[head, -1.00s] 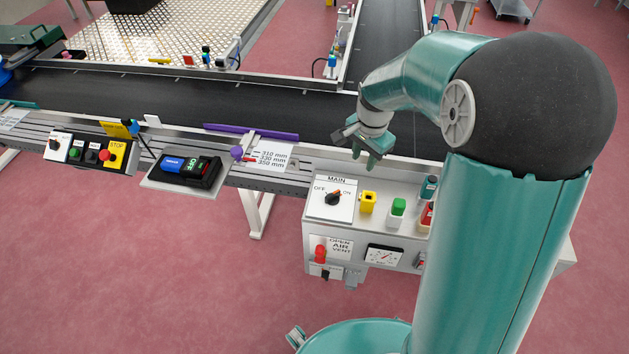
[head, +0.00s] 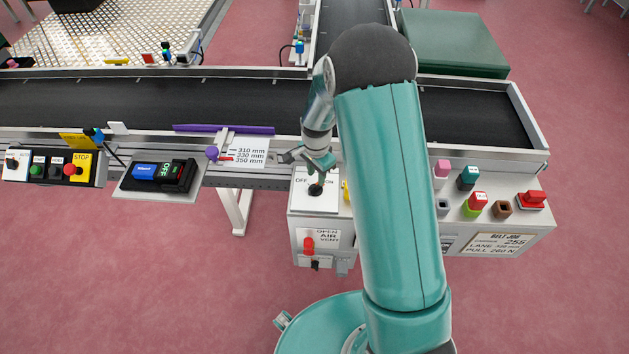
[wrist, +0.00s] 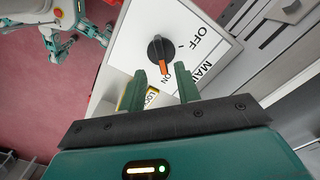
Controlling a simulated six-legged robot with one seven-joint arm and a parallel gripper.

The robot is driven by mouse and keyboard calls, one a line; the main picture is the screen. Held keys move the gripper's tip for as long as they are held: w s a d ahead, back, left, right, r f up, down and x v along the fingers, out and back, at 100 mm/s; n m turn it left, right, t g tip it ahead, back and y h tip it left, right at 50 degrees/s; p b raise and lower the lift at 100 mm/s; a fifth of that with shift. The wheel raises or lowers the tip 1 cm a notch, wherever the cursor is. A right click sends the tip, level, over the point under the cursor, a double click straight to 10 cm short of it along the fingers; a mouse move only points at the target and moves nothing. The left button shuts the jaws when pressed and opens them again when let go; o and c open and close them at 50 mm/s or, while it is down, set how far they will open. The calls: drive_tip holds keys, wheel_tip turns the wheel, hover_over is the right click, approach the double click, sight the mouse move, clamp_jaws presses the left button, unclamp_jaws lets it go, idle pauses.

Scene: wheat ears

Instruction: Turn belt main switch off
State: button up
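The belt main switch is a black rotary knob (wrist: 158,48) with an orange pointer on a white plate (wrist: 195,70) marked OFF, ON and MAIN. In the wrist view the orange pointer is at ON. The knob also shows in the head view (head: 316,190), partly covered by my gripper (head: 319,168). My gripper (wrist: 161,69) is open, with its two green fingers apart. The knob lies just beyond the fingertips, roughly between them. I see no clear contact with it.
A yellow lockout part (wrist: 131,96) sits close to the left finger. A red air vent knob (head: 308,245) is below the switch. The conveyor belt (head: 120,100) runs behind.

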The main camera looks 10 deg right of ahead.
sight(316, 184)
wheel_tip(316, 184, down, 5)
drive_tip(key=shift+a+r, duration=0.1)
drive_tip(key=shift+r, duration=0.1)
clamp_jaws()
